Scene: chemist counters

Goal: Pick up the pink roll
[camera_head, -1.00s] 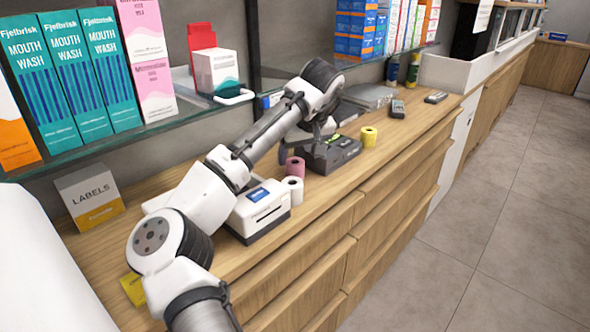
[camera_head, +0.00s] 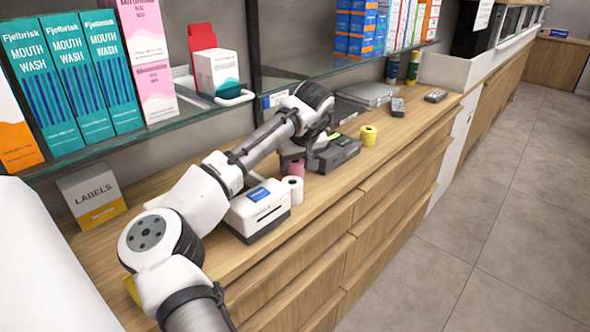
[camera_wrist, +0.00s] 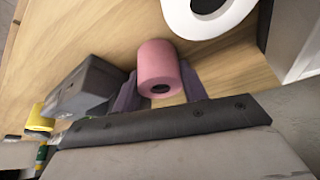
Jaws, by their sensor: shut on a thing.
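The pink roll (camera_wrist: 159,66) stands on the wooden counter in the wrist view, between the two fingers of my gripper (camera_wrist: 160,92). The fingers are shut on its sides. In the head view the pink roll (camera_head: 297,168) shows only in part, below my gripper (camera_head: 292,152) and behind the white roll. I cannot tell whether it is clear of the counter.
A white roll (camera_head: 293,188) stands close to the pink one, next to a white label printer (camera_head: 258,212). A dark grey device (camera_head: 336,154) is on the other side, with a yellow roll (camera_head: 368,135) beyond it. A glass shelf (camera_head: 200,108) overhangs the counter's back.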

